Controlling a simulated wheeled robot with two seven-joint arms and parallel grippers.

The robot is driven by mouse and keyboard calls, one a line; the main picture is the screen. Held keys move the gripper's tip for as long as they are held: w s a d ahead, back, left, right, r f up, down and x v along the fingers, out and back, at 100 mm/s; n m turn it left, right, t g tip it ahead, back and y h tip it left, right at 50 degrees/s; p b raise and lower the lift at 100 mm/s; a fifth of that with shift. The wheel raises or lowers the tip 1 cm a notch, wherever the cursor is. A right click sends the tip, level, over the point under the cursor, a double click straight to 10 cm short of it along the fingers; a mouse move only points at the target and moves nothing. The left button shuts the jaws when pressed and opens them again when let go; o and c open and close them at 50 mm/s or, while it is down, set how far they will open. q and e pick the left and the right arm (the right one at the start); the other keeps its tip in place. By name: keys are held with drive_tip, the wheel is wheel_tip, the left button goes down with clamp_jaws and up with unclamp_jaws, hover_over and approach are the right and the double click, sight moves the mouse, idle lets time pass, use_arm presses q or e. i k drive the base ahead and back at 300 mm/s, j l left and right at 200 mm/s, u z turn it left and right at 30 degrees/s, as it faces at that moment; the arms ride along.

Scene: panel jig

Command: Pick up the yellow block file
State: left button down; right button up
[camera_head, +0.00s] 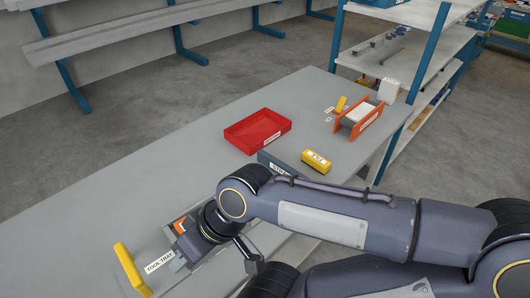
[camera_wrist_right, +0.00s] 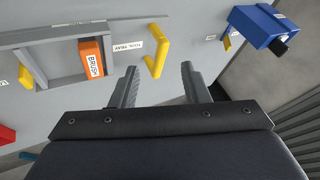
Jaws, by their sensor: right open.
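My right gripper (camera_head: 181,260) is low over the near table, well left of that block, beside the tool tray (camera_head: 175,225). In the right wrist view its two fingers (camera_wrist_right: 159,82) are apart with nothing between them. The yellow block is not clearly seen in the wrist view. My left gripper is out of view.
A yellow upright bracket (camera_head: 131,269) stands by the "TOOL TRAY" label, just beyond my right fingers in the wrist view (camera_wrist_right: 157,50). An orange brush block (camera_wrist_right: 91,58) is in the tray. A red tray (camera_head: 258,131) and an orange holder (camera_head: 358,122) stand farther off.

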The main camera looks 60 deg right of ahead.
sight(314, 161)
drive_tip(key=l+z, duration=0.1)
drive_tip(key=z, duration=2.5)
drive_tip(key=u, duration=0.5)
drive_tip(key=i+l+u, duration=0.1)
drive_tip(key=u, duration=0.25)
drive_tip(key=i+l+u, duration=0.1)
drive_tip(key=l+u, duration=0.55)
drive_tip(key=i+l+u, duration=0.2)
drive_tip(key=l, duration=0.8)
drive_tip(key=l+u, duration=0.25)
drive_tip(key=l, duration=0.7)
